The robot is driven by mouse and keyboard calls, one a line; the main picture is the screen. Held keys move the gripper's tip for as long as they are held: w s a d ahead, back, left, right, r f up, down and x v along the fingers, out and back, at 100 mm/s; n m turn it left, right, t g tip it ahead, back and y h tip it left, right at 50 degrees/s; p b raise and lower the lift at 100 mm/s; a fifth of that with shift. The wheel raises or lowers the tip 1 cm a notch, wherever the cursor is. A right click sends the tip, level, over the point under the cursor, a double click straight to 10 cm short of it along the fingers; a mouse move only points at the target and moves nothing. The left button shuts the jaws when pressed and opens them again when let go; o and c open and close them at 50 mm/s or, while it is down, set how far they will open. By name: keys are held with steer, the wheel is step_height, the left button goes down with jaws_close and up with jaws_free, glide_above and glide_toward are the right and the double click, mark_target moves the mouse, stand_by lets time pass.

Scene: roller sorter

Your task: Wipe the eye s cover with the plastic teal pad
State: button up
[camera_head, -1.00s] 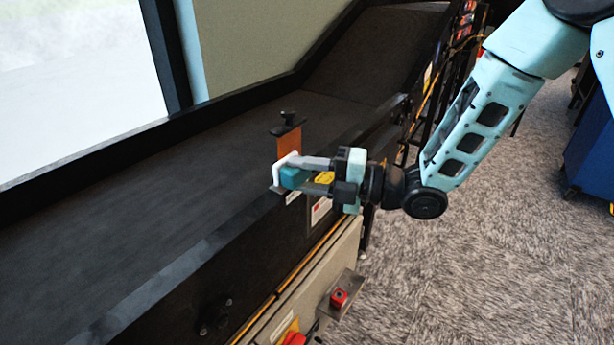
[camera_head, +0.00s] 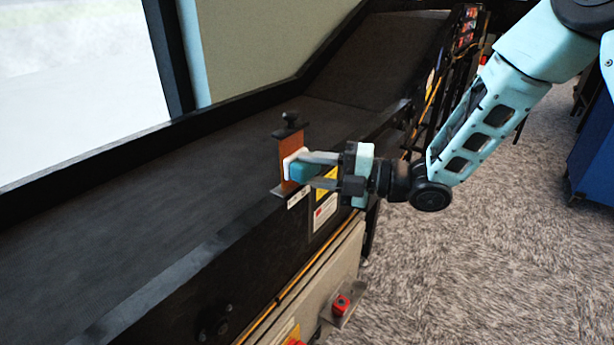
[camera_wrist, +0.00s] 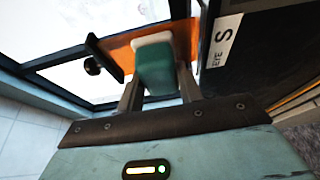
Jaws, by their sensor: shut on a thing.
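The eye S cover is an orange plate (camera_head: 288,144) standing upright at the conveyor's near edge, under a black knob; it also shows in the wrist view (camera_wrist: 122,52). My gripper (camera_head: 312,170) is shut on the teal pad (camera_head: 301,169), which has a white face. In the wrist view my fingers (camera_wrist: 160,84) hold the pad (camera_wrist: 157,68) on both sides. The white face points at the orange plate and overlaps it in both views. I cannot tell whether it touches or sits just short. The pad hides part of the plate.
An "EYE S" label (camera_wrist: 224,45) is on the black frame beside the plate. The dark conveyor bed (camera_head: 150,195) runs behind. A red button box (camera_head: 341,304) sits low on the near side. Carpeted floor (camera_head: 450,285) is open at right; a blue cabinet (camera_head: 592,160) stands far right.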

mark_target(304, 177)
steer(key=w+d, duration=0.1)
steer(key=w+d+b, duration=0.1)
steer(key=w, duration=0.1)
steer(key=shift+b, duration=0.3)
steer(key=shift+s, duration=0.1)
steer(key=shift+s+a+b, duration=0.45)
steer(key=shift+s+a, duration=0.05)
steer(key=shift+s, duration=0.2)
steer(key=shift+s+a+b, duration=0.45)
steer(key=shift+s+a, duration=0.05)
steer(key=shift+s, duration=0.15)
steer(key=shift+s+a+f+b, duration=0.1)
steer(key=shift+s+a+b, duration=0.7)
steer(key=shift+s+a, duration=0.1)
steer(key=shift+s+a+r, duration=0.2)
steer(key=shift+s, duration=0.1)
steer(key=shift+s+d+b, duration=0.5)
steer(key=shift+s+d, duration=0.45)
steer(key=shift+d, duration=0.25)
steer(key=shift+s+d+b, duration=0.45)
steer(key=shift+s+d, duration=0.45)
steer(key=shift+d, duration=0.25)
